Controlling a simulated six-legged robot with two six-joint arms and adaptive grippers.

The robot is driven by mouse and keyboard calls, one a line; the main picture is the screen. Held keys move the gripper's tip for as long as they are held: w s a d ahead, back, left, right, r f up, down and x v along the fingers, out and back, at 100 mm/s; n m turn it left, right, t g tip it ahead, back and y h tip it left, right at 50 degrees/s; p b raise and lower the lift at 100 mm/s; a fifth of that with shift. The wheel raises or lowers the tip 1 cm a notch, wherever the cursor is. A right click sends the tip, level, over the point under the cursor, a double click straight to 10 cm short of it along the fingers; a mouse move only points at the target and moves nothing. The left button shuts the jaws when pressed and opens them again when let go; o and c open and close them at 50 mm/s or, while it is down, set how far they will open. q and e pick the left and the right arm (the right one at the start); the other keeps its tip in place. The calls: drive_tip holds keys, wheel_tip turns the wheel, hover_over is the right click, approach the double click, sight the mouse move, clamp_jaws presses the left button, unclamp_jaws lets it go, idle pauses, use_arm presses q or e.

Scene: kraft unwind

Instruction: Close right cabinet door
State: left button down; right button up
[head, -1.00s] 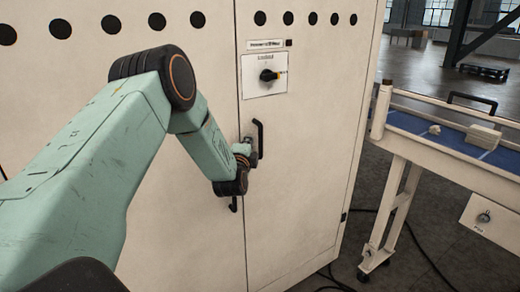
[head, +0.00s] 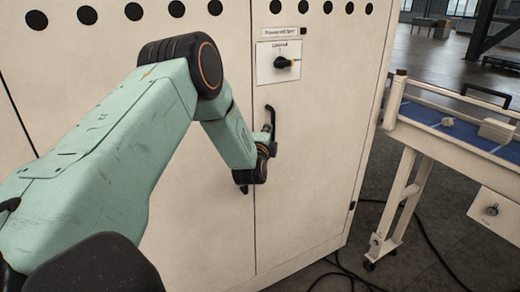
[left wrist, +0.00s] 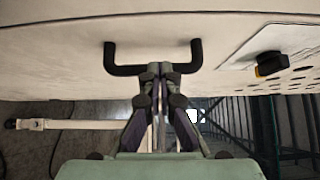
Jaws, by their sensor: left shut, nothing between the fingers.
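The right cabinet door (head: 305,185) is the cream panel right of the vertical seam in the head view, and it looks flush with the panel beside it. Its black bar handle (head: 272,124) stands upright near the seam. In the left wrist view the handle (left wrist: 110,62) runs across the top middle. My left gripper (head: 268,135) is at the handle; in the left wrist view its fingers (left wrist: 158,68) are shut and empty, with their tips at the bar. I cannot tell whether they touch it. My right gripper is not in view.
A black and yellow rotary switch (head: 285,63) sits above the handle. A cart with a blue top (head: 440,118) stands right of the cabinet, with cables (head: 430,240) on the floor near it. Open floor lies beyond.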

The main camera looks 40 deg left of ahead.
use_arm(q)
drive_tip(key=v, duration=0.9)
drive_tip(key=shift+s+a+f, duration=0.2)
drive_tip(key=shift+s+f, duration=0.1)
drive_tip(key=shift+s, duration=0.25)
drive_tip(key=shift+s, duration=0.1)
